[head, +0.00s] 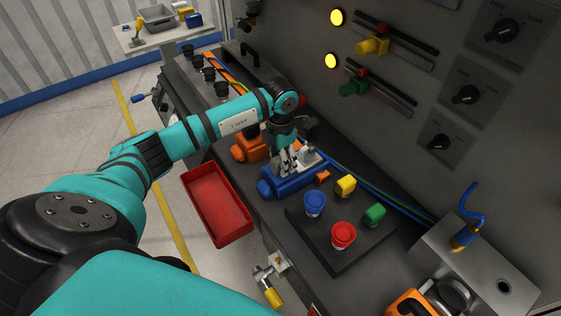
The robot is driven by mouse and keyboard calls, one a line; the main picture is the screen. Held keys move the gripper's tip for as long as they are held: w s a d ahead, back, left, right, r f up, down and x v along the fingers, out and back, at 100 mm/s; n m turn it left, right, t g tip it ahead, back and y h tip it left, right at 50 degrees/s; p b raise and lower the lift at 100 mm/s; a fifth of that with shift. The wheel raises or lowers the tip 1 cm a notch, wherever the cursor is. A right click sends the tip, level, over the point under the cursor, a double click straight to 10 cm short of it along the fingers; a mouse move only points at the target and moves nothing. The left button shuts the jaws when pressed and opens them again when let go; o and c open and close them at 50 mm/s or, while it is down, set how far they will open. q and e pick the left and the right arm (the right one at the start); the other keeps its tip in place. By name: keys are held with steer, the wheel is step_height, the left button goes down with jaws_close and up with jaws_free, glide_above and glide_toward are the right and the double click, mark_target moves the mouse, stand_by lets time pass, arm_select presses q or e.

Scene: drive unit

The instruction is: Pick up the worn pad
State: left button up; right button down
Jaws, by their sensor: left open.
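My left gripper (286,165) reaches down over the blue drive unit (290,187) on the dark bench, its fingers open. The fingertips are close to the unit's top, beside a small grey metal part (309,154); I cannot tell whether they touch anything. I cannot make out the worn pad for certain; the gripper may hide it. A small orange piece (323,176) shows at the right end of the blue unit. My right gripper is not in view.
An orange unit (246,150) stands behind the blue one. A red tray (218,229) hangs at the bench's front edge. A black plate (338,258) carries coloured blocks and buttons. A grey panel (420,80) with knobs and levers rises behind. Cables run along the bench.

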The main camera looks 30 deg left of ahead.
arm_select(q)
steer(key=shift+f, duration=0.15)
jaws_close()
stand_by(0.4)
steer(key=shift+w, duration=0.1)
